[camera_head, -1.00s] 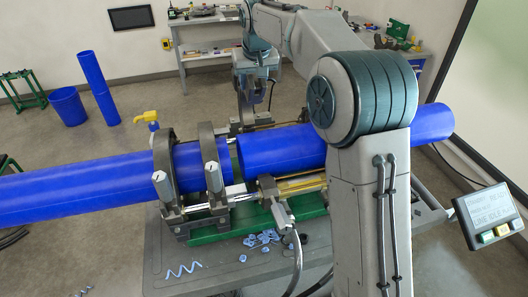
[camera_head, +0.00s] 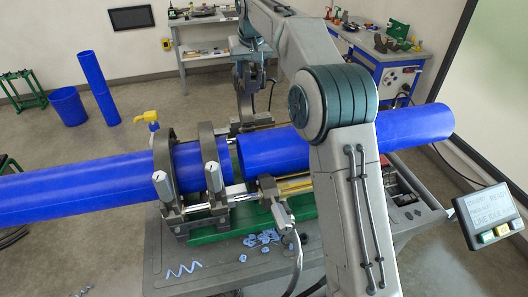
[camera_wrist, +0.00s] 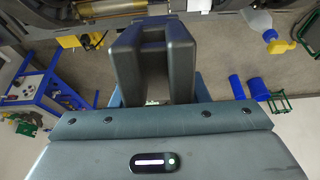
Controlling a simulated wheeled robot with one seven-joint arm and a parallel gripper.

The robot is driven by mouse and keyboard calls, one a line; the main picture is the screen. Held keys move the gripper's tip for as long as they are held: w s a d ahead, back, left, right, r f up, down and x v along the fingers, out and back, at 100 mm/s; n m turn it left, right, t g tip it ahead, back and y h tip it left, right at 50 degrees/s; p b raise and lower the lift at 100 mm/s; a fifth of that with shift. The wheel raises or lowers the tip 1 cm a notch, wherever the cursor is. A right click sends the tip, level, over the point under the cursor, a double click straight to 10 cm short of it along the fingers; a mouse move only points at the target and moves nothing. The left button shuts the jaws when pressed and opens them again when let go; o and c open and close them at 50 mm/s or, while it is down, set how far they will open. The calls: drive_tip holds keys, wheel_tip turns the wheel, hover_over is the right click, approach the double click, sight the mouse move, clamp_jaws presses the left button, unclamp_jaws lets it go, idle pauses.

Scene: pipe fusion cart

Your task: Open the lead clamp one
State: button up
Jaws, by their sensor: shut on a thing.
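Two dark ring clamps, the left one (camera_head: 165,160) and the right one (camera_head: 211,160), stand shut around the left blue pipe (camera_head: 80,188), each with a silver-headed bolt at the front. No upper clamp half spans the right blue pipe (camera_head: 350,140); a dark clamp part (camera_head: 236,127) shows behind it. I cannot tell from markings which is lead clamp one. My gripper (camera_head: 246,112) is behind the pipes, beside that part. In the wrist view my gripper's thick dark fingers (camera_wrist: 153,55) are close together, shut on a dark part mostly hidden between them.
A control box (camera_head: 490,217) stands at the right. Blue shavings (camera_head: 262,238) lie on the cart's front tray. A yellow-topped bottle (camera_head: 148,118) is behind the left pipe. A blue workbench (camera_head: 390,65) stands at the back right.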

drive_tip(key=shift+w, duration=0.1)
drive_tip(key=shift+w+a+r, duration=0.1)
drive_tip(key=shift+w+a, duration=0.1)
drive_tip(key=shift+w, duration=0.5)
drive_tip(key=shift+w+a+r, duration=0.15)
drive_tip(key=shift+w+a, duration=0.1)
drive_tip(key=shift+w, duration=0.5)
drive_tip(key=shift+w+a+r, duration=0.1)
drive_tip(key=shift+w+a, duration=0.1)
drive_tip(key=shift+w, duration=0.5)
drive_tip(key=o, duration=1.5)
drive_tip(key=shift+w+f, duration=0.1)
drive_tip(key=shift+f, duration=0.05)
drive_tip(key=shift+o, duration=1)
drive_tip(key=shift+a, duration=0.1)
